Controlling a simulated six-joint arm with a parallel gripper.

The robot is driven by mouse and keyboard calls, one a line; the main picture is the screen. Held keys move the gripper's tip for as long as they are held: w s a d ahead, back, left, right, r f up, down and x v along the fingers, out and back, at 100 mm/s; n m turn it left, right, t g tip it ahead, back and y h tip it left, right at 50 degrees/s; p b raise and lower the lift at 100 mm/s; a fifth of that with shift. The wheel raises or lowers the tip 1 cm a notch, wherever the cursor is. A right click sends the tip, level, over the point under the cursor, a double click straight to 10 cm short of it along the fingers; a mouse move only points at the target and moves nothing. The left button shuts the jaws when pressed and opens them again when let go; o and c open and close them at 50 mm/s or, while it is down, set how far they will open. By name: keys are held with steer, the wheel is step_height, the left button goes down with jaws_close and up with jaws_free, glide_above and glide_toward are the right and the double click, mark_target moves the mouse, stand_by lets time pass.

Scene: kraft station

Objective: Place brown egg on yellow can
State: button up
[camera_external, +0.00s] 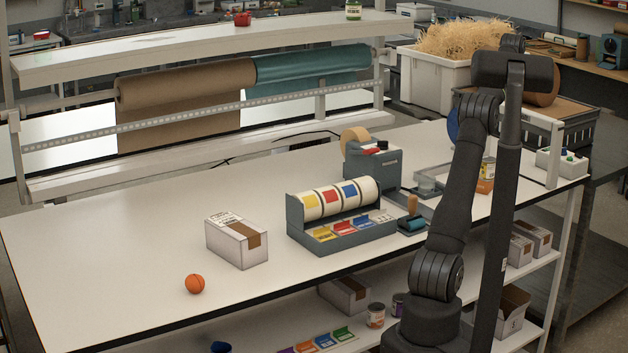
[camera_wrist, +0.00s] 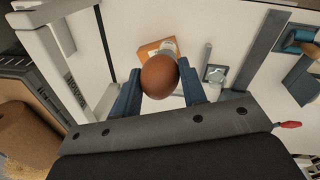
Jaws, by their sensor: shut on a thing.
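The brown egg (camera_wrist: 160,76) is held between the two blue fingers of my gripper (camera_wrist: 158,84) in the wrist view. The fingers are shut on its sides. The egg and my fingertips are not clearly visible there. Contact between egg and can cannot be told.
A grey tape dispenser (camera_external: 374,166), a label dispenser (camera_external: 340,215), a white box (camera_external: 237,240) and an orange ball (camera_external: 195,284) stand on the white table (camera_external: 110,260). A grey stand (camera_external: 431,181) is left of the can. The table's left part is mostly clear.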

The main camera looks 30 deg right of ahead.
steer(key=s+d, duration=0.1)
steer(key=s, duration=0.2)
glide_above(489, 158)
steer(key=f, duration=1.2)
steer(key=shift+s+a, duration=0.2)
steer(key=shift+a, duration=0.2)
steer(key=shift+f, duration=2)
steer(key=o, duration=0.4)
steer(key=shift+f, duration=0.15)
steer(key=o, duration=0.4)
steer(key=shift+c, duration=0.2)
